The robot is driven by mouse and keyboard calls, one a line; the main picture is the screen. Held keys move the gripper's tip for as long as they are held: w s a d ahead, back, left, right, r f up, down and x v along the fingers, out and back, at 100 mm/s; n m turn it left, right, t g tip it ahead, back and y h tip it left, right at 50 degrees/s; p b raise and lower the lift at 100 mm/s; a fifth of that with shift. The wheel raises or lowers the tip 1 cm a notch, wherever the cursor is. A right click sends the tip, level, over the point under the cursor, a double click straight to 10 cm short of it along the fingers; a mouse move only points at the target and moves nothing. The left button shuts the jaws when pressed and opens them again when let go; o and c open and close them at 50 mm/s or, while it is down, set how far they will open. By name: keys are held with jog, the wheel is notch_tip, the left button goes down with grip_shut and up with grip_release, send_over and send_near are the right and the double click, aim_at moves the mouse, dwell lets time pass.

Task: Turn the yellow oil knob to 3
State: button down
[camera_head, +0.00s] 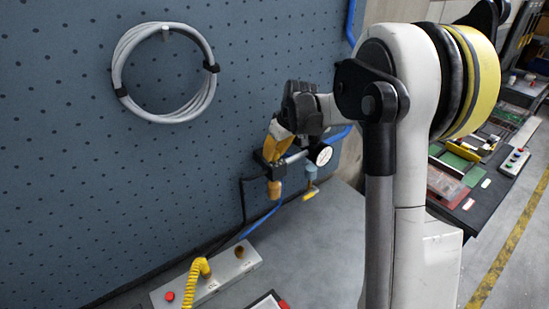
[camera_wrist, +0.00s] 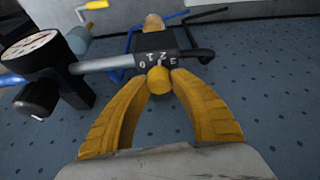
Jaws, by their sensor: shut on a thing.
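The yellow oil knob (camera_wrist: 159,80) sits on a black block (camera_wrist: 146,42) with white numbers, among which 0, 1, 2 and 3 seem to show. My gripper (camera_wrist: 160,76) has its two yellow fingers closed around the knob, one on each side. A short pale mark on the block or knob lies near the numbers; which number the knob points to is too small to tell. In the head view my gripper (camera_head: 272,156) reaches the block on the wall from above, and the fingers hide the knob there.
A round gauge (camera_head: 320,154) on a metal pipe stands right of the block. A blue-grey fitting with a yellow lever (camera_head: 311,193) hangs beside it. A coiled grey hose (camera_head: 165,72) hangs on the pegboard. A grey box with a yellow coiled cable (camera_head: 196,277) lies on the bench below.

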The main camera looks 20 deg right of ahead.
jog(key=n+y+b, duration=0.1)
jog(key=n, duration=0.2)
jog(key=shift+f+n+g+b, duration=0.15)
jog(key=shift+n+g+b, duration=0.15)
jog(key=shift+n+b, duration=0.1)
jog(key=n+g+y+b, duration=0.1)
jog(key=n, duration=0.2)
jog(key=shift+n, duration=0.3)
jog(key=n+g, duration=0.1)
jog(key=n, duration=0.2)
jog(key=n+g+y+b, duration=0.1)
jog(key=n, duration=0.2)
jog(key=shift+n, duration=0.3)
jog(key=shift+g, duration=0.3)
jog(key=c, duration=1.1)
grip_release()
jog(key=shift+r, duration=0.2)
